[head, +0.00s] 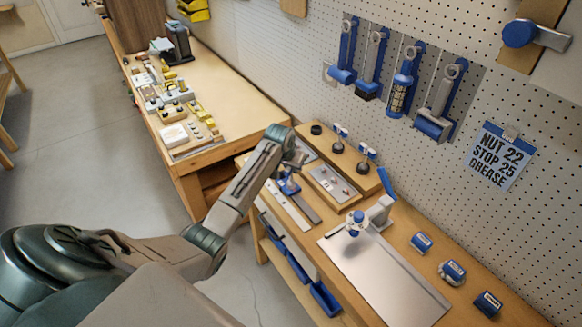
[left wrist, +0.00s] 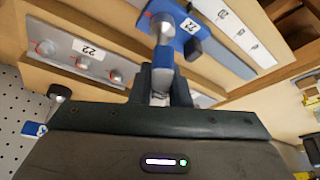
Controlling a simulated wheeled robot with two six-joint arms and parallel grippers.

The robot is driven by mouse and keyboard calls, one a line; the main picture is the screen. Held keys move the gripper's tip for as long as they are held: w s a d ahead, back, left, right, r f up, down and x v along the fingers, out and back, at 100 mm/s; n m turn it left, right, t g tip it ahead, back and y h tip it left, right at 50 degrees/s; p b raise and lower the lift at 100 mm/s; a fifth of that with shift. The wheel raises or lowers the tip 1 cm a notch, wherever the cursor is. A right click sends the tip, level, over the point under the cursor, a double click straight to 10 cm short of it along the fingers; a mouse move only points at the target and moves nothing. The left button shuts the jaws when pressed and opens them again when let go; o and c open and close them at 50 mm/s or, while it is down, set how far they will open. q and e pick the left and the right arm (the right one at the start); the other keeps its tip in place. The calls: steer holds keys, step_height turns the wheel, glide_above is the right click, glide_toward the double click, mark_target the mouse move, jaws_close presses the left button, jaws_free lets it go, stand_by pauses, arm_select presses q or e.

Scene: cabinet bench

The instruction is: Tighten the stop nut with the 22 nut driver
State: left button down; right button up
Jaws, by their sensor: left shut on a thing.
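My left gripper (head: 294,162) is over the back-left part of the near bench. In the left wrist view, its dark fingers (left wrist: 162,88) are shut on a blue-handled tool (left wrist: 163,60) with a grey metal upper part. Blue parts (head: 288,187) show just below the gripper in the head view. A blue-topped fitting (head: 355,218) stands on the metal plate (head: 388,283); I cannot make out the stop nut itself. My right gripper is not in view.
Blue-handled tools (head: 396,85) hang on the pegboard beside a sign (head: 498,155) reading NUT 22, STOP 25, GREASE. A wooden rack (head: 345,160) holds upright knobbed tools behind the gripper. Blue-labelled blocks (head: 452,271) sit at the right. The metal plate's front is clear.

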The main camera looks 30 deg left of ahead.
arm_select(q)
steer(key=shift+r+m+h+p, duration=0.1)
steer(key=shift+m+h+p, duration=0.25)
steer(key=shift+m, duration=0.95)
steer(key=shift+m+h, duration=0.65)
steer(key=shift+m, duration=0.75)
